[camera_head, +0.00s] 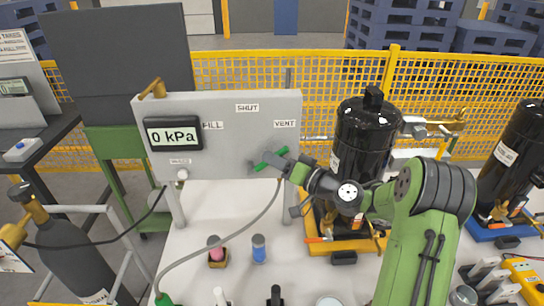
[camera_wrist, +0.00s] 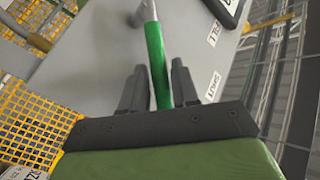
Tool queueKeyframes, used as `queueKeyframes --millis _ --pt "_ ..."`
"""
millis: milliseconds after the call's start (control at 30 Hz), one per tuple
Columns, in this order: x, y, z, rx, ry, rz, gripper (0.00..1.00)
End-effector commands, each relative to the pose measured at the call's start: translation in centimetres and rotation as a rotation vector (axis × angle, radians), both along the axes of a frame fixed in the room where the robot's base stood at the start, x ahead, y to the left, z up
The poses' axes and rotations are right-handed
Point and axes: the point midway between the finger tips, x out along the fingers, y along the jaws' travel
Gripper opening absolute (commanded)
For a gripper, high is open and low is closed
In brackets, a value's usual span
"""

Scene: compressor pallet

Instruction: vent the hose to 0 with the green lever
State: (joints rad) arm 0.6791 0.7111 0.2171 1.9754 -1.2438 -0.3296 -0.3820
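The green lever (camera_head: 268,162) is on the front of the grey panel (camera_head: 225,155). It points right and slightly up in the head view, towards the side of the VENT label (camera_head: 285,123). The panel's display (camera_head: 173,134) reads 0 kPa. My gripper (camera_head: 283,164) is at the lever. In the wrist view the lever (camera_wrist: 158,60) runs between the two fingers of my gripper (camera_wrist: 157,85), with narrow gaps beside it, so the fingers look slightly open around it. The lever's pivot is partly hidden in the head view.
A grey hose (camera_head: 235,232) hangs from the panel to a green fitting (camera_head: 163,299). Black compressors (camera_head: 365,140) stand to the right. A pink-topped item (camera_head: 215,248) and a blue bottle (camera_head: 259,249) stand on the white table (camera_head: 195,262). A yellow fence (camera_head: 440,85) runs behind.

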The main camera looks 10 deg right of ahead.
Motion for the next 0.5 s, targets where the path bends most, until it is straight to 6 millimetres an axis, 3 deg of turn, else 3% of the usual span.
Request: queueKeyframes --millis 133,367,500 --pt "1.15 0.81 -0.03 0.0 0.001 -0.001 0.29" --pt "1.28 0.86 -0.07 0.001 0.002 -0.002 0.29" --pt "1.26 0.85 -0.07 0.0 0.002 -0.002 0.11"
